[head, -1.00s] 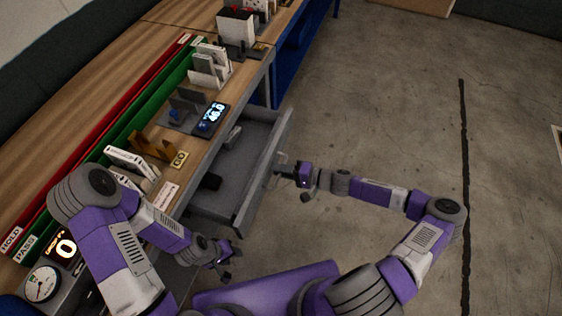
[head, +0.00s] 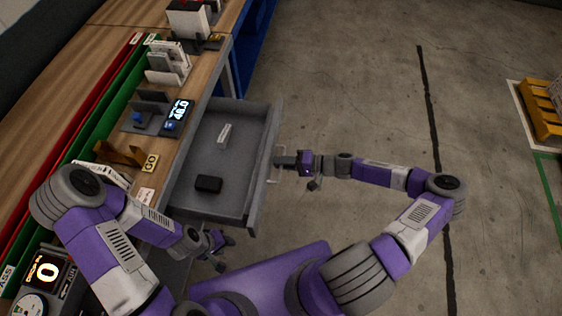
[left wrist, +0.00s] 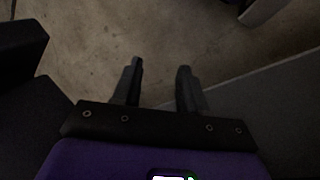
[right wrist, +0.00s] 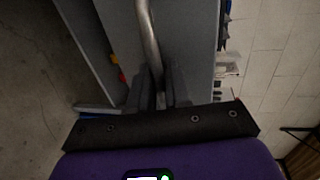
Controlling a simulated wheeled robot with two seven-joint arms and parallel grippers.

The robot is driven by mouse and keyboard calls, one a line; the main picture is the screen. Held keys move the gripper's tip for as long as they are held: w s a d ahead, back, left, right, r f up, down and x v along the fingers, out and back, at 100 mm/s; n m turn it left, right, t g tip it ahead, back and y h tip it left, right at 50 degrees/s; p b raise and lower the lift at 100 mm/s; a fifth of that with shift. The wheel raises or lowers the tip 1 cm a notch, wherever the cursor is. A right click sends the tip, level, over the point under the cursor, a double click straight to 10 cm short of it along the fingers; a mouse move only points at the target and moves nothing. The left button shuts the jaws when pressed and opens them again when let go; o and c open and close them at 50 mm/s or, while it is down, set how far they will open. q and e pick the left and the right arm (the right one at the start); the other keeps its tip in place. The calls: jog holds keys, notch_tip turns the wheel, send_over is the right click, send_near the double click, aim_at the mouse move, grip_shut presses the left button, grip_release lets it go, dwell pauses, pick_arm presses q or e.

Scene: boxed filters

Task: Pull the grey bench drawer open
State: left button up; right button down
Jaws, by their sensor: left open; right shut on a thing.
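The grey bench drawer (head: 262,170) stands well out from the bench in the head view, its inside showing. A black object (head: 208,184) and a small light-coloured object (head: 224,134) lie in it. My right gripper (head: 280,161) is at the outer side of the drawer front. In the right wrist view its fingers (right wrist: 159,85) are shut on the metal bar handle (right wrist: 148,35). My left gripper (head: 226,250) is low by the near side of the drawer, open and empty; its fingers also show apart in the left wrist view (left wrist: 160,80).
The wooden bench top (head: 75,75) on the left carries a red rail, a green rail (head: 98,112), a lit display (head: 179,112) and small stands. The concrete floor (head: 345,90) right of the drawer is clear. A yellow pallet (head: 541,110) stands at the far right.

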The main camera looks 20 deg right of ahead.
jog(key=c, duration=1.3)
grip_release()
jog(key=shift+c, duration=0.2)
jog(key=shift+d, duration=0.15)
jog(key=v, duration=0.7)
jog(key=shift+d+p, duration=0.15)
jog(key=shift+p, duration=0.3)
jog(key=shift+s, duration=0.15)
